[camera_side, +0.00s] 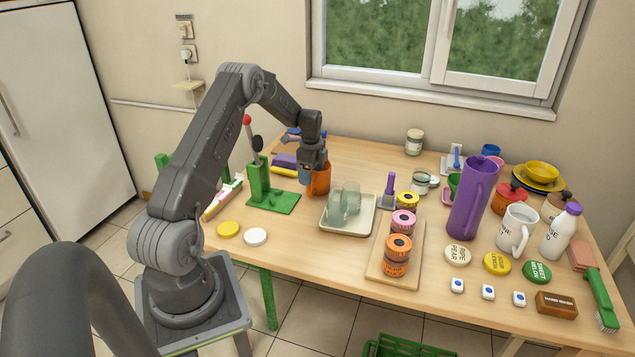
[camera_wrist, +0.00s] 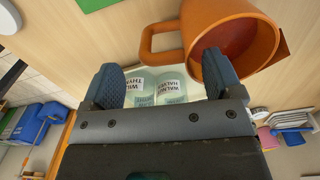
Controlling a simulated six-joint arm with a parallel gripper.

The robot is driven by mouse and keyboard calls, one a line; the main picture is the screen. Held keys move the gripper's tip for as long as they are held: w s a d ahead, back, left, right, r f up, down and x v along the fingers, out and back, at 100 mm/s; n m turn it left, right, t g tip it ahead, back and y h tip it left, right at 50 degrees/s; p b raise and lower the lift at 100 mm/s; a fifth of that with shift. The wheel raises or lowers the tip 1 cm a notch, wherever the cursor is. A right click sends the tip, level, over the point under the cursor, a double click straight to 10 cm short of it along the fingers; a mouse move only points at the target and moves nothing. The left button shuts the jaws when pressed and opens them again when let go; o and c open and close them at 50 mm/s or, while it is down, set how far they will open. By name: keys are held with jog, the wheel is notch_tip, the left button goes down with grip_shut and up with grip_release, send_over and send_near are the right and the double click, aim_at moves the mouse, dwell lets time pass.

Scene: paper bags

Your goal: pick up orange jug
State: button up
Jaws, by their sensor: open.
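The orange jug (camera_side: 320,182) stands upright on the wooden table, left of centre in the side view, just behind the cream tray. My gripper (camera_side: 313,163) is right at the jug and partly hides it. In the wrist view the jug (camera_wrist: 262,38) is at upper right, its open mouth showing and its handle turned left. My gripper (camera_wrist: 160,63) is open there. Its right finger overlaps the jug's rim; I cannot tell whether it touches. The handle lies just beyond the gap between the fingers, and nothing is gripped.
Pale glass jars (camera_side: 345,203) stand in the cream tray (camera_side: 346,230) close in front of the jug. A green stand with a red-knobbed lever (camera_side: 258,185) is close on the left. A tall purple pitcher (camera_side: 472,200) and stacked tins (camera_side: 397,255) are to the right.

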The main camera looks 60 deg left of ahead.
jog(key=shift+a+f, duration=0.2)
jog(key=shift+f, duration=1.75)
jog(key=shift+c, duration=0.4)
jog(key=c, duration=1.2)
jog(key=shift+o, duration=0.2)
notch_tip(320, 180, up, 10)
jog(key=shift+r, duration=0.1)
